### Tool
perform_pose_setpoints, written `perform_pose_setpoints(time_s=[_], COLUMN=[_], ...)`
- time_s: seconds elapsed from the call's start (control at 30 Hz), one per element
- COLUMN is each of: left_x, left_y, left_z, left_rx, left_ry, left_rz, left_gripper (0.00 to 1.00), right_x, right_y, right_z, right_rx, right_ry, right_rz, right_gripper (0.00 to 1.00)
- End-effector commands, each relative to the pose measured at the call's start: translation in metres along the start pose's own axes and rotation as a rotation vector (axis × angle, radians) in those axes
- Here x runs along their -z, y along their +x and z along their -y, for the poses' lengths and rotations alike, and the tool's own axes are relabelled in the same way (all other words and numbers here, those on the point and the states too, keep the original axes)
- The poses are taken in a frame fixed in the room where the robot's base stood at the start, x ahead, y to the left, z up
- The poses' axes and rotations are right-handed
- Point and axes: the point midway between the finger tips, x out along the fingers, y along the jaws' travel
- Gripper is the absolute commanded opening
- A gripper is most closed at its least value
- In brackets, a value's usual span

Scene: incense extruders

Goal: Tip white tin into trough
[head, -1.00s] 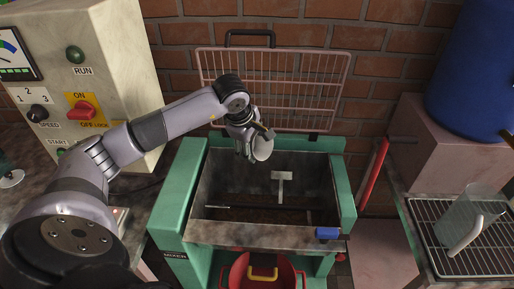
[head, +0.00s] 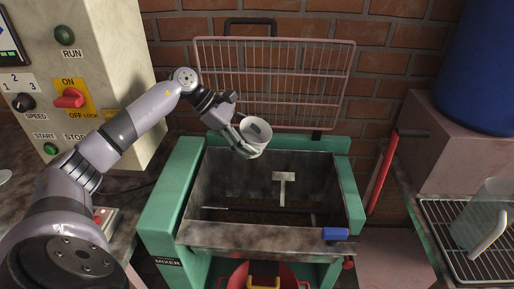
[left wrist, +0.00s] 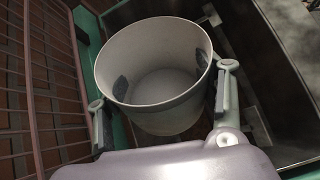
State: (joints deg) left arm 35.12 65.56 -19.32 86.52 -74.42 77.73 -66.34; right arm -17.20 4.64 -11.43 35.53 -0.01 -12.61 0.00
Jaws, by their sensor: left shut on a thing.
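The white tin (head: 256,148) is held by my left gripper (head: 244,140) above the back left of the trough (head: 325,165), near its rear wall. The tin's mouth faces up with a slight tilt in the head view. In the left wrist view the tin (left wrist: 165,123) stands between the two fingers of my left gripper (left wrist: 165,100). Its inside looks pale and empty. The trough is an open metal box in the green mixer (head: 170,215), with a paddle (head: 284,180), a rod across it and brown matter on its floor. My right gripper is not in view.
A raised wire guard (head: 270,75) stands behind the trough. A control cabinet (head: 100,60) is at the left. A red lever (head: 383,172) is at the trough's right. A clear jug (head: 480,220) stands on a wire rack (head: 455,240) at the right.

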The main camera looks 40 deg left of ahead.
Motion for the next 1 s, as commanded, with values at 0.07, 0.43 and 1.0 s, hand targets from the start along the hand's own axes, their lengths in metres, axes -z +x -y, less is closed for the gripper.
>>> perform_pose_setpoints(time_s=[0.07, 0.43, 1.0], left_x=[0.012, 0.008, -0.019], left_y=[0.013, 0.017, -0.006], left_z=[0.003, 0.006, 0.001], left_rx=[0.017, 0.060, 0.073], left_ry=[-0.042, -0.131, -0.162], left_rz=[0.091, 0.304, 0.378], left_gripper=[0.22, 0.22, 0.22], right_x=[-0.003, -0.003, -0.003], right_y=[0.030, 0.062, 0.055], right_z=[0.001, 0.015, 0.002], right_rx=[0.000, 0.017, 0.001], right_ry=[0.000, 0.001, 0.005], right_rz=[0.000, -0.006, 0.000], right_gripper=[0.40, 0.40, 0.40])
